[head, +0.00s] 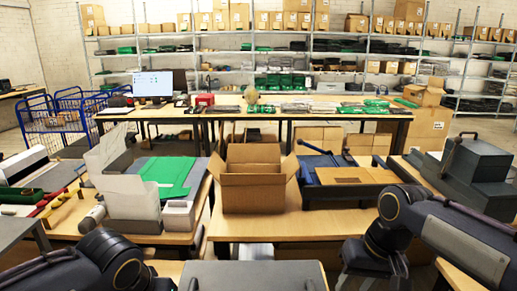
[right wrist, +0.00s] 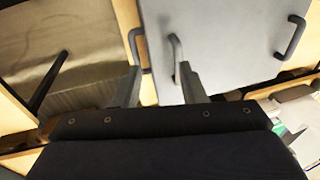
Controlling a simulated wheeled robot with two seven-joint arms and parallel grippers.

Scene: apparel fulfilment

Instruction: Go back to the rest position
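My right gripper (right wrist: 155,58) shows in the right wrist view with its two fingers apart and nothing between them. Below the fingers are a grey panel and the edge of a wooden surface. In the head view the right arm (head: 455,235) comes in from the right and bends down, with the dark gripper body (head: 375,262) at the lower right, in front of the table; its fingertips cannot be made out there. My left arm (head: 95,262) shows at the lower left of the head view, and its gripper is out of view.
An open cardboard box (head: 252,190) stands on the middle table. A grey panel (head: 255,276) with handles is close in front. Blue carts (head: 65,115) and shelves are behind.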

